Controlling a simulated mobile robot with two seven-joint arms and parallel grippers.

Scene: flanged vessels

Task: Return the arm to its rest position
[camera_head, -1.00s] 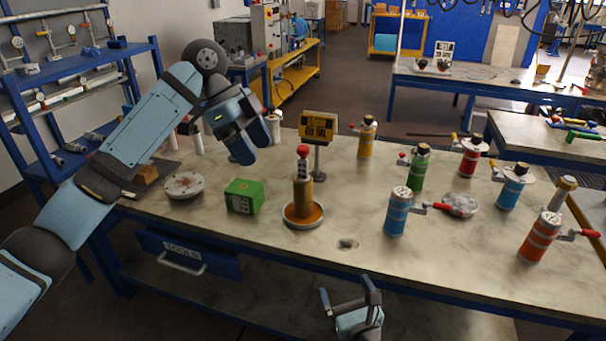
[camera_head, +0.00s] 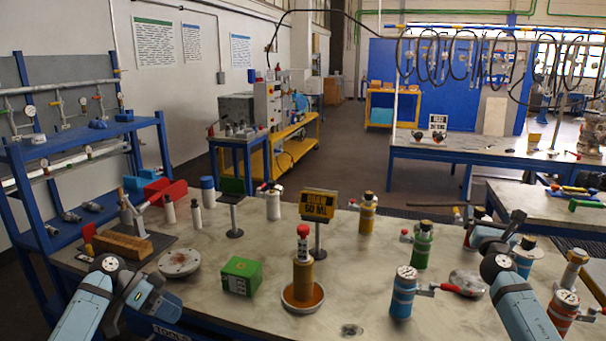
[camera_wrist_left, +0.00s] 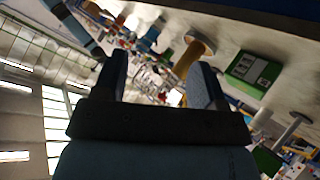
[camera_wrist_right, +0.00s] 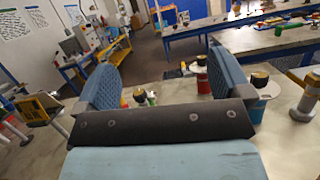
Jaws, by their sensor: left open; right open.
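My left arm is folded low at the bottom left of the head view, in front of the bench. The wrist part (camera_head: 148,297) shows there, but its fingertips are hard to make out. In the left wrist view the left gripper (camera_wrist_left: 161,65) is open, with nothing between its fingers. My right arm rises at the lower right of the head view. Its gripper (camera_head: 494,226) appears in front of the vessels at the right. In the right wrist view the right gripper (camera_wrist_right: 163,63) is open and empty. Vessels stand on the bench beyond its fingers.
The bench (camera_head: 250,318) holds a green box (camera_head: 241,276), a yellow vessel with red top (camera_head: 303,268) in an orange dish, a yellow sign (camera_head: 318,204), a blue vessel (camera_head: 403,292) and a green vessel (camera_head: 422,245). A blue shelf rack (camera_head: 75,150) stands left.

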